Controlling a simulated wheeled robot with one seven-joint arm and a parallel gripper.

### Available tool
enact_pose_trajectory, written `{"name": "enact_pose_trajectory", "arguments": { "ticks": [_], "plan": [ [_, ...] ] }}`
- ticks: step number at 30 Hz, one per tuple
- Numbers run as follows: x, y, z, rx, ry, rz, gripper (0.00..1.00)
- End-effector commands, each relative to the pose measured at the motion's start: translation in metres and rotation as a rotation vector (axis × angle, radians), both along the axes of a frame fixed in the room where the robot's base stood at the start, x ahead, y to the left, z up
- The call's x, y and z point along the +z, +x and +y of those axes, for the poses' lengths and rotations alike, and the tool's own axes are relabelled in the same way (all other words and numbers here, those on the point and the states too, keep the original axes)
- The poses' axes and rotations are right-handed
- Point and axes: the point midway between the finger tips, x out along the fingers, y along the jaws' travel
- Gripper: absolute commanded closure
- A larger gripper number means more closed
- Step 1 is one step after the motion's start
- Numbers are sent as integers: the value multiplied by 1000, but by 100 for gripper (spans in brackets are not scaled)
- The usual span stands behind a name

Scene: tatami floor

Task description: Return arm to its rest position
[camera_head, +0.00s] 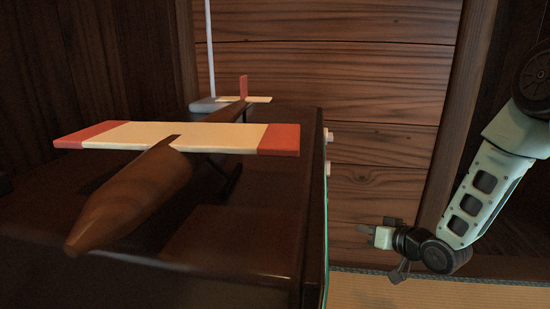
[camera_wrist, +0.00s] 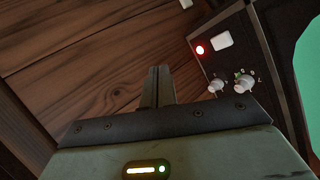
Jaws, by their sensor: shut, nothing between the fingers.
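My arm comes in from the right edge in the head view, with its pale green link slanting down to the left. My gripper (camera_head: 364,229) is at its lower end, to the right of the dark cabinet and above the tatami floor. In the wrist view my gripper (camera_wrist: 158,72) has its fingers together with nothing between them. It touches nothing that I can see.
A dark cabinet (camera_head: 260,225) fills the left and bears a wooden model plane (camera_head: 135,195) with red and cream wings. A panel with knobs (camera_wrist: 217,86) and a lit red lamp (camera_wrist: 200,50) is close by my gripper. Wood-plank wall (camera_head: 390,120) stands behind. Tatami (camera_head: 430,292) shows at lower right.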

Motion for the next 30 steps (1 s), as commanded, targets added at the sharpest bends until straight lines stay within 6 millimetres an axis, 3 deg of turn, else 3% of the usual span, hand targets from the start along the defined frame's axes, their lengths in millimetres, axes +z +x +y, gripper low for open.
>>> {"name": "enact_pose_trajectory", "arguments": {
  "ticks": [8, 13, 19, 24, 30],
  "plan": [
    [26, -51, -45, -105, -340, 296, 100],
    [46, -107, -67, -164, -452, 499, 100],
    [66, -176, -76, -190, -490, 714, 100],
    [81, -231, -73, -179, -474, 869, 100],
    [133, -254, -4, 28, -557, 878, 100]
  ]
}}
